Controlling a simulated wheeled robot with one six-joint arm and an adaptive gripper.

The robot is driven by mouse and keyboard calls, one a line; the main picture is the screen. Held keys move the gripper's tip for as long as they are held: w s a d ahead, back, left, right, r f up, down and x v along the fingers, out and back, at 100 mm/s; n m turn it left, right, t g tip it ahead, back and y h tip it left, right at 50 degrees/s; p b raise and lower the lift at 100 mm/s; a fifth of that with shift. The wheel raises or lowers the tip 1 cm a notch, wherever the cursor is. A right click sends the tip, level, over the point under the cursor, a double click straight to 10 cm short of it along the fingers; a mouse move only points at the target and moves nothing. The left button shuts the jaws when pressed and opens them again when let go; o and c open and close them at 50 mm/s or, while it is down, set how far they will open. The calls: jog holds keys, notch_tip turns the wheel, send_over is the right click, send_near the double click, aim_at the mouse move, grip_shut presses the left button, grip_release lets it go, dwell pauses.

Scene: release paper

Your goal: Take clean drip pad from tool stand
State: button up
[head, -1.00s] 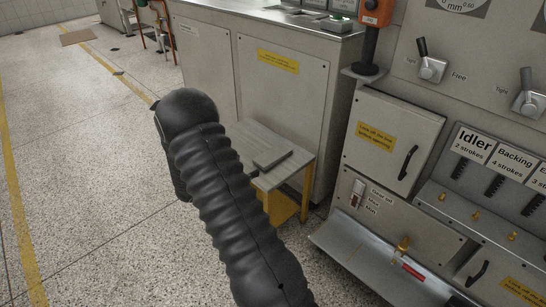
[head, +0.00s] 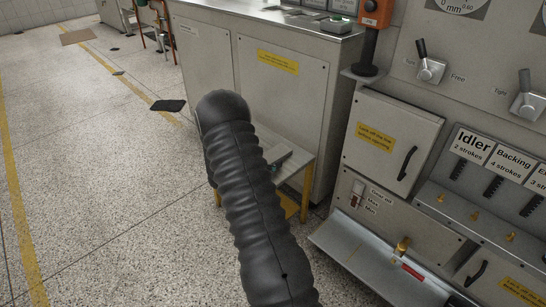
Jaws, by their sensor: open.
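The tool stand, a low grey-topped table (head: 300,157) with yellow legs, stands in front of the grey cabinet. A flat grey piece (head: 279,153) lies on its top, partly covered by my arm; it may be the clean drip pad, but I cannot tell for sure. My black sleeved arm reaches over the left part of the stand. Only a small bit of my gripper (head: 276,167) seems to show at the arm's right edge, close to the grey piece. Its jaws are open; the fingers are mostly hidden behind the arm.
A dark flat piece (head: 168,105) lies on the floor left of my arm. The grey cabinet (head: 280,100) closes off the back. The machine's panel and its sloping metal tray (head: 350,245) stand at the right. The speckled floor at left is open.

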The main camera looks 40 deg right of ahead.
jog(key=c, duration=0.7)
jog(key=shift+a+r, duration=0.1)
